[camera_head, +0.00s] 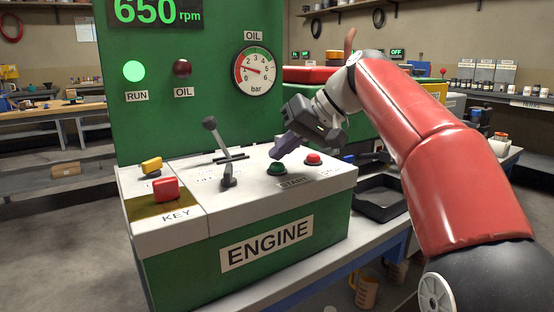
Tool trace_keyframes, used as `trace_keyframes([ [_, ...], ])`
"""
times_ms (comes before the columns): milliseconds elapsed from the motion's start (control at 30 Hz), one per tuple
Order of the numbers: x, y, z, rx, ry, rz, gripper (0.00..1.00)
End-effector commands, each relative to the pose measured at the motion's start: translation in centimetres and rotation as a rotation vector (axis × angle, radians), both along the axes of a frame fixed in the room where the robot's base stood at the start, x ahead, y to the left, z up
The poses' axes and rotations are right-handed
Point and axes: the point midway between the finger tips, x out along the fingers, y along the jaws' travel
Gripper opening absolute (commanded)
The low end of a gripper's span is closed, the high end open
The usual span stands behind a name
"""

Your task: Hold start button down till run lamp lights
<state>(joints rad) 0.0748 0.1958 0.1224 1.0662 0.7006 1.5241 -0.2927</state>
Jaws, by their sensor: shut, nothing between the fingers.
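The engine box (290,202) has a white top and a green front lettered ENGINE. The green start button (276,169) sits on its top, with a partly hidden START label in front of it. My gripper (277,155) is shut and empty, its fingertips just above the start button; they look apart from it, though contact is hard to judge. The run lamp (134,71) on the green panel glows bright green. The display (155,11) above it reads 650 rpm. The dark red oil lamp (182,68) looks unlit.
A red button (313,158) sits right of the start button. A lever with a black knob (210,123), a red key switch (165,189) and a yellow switch (152,165) stand at the left. An oil gauge (254,70) hangs behind. A black tray (381,196) lies right of the box.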

Motion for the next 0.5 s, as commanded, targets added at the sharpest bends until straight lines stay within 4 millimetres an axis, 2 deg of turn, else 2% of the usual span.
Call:
trace_keyframes([
  [133, 0.02, -0.01, 1.12, 0.0, 0.0, 0.0, 0.0],
  [500, 0.01, -0.01, 1.23, 0.0, -0.001, -0.001, 0.0],
])
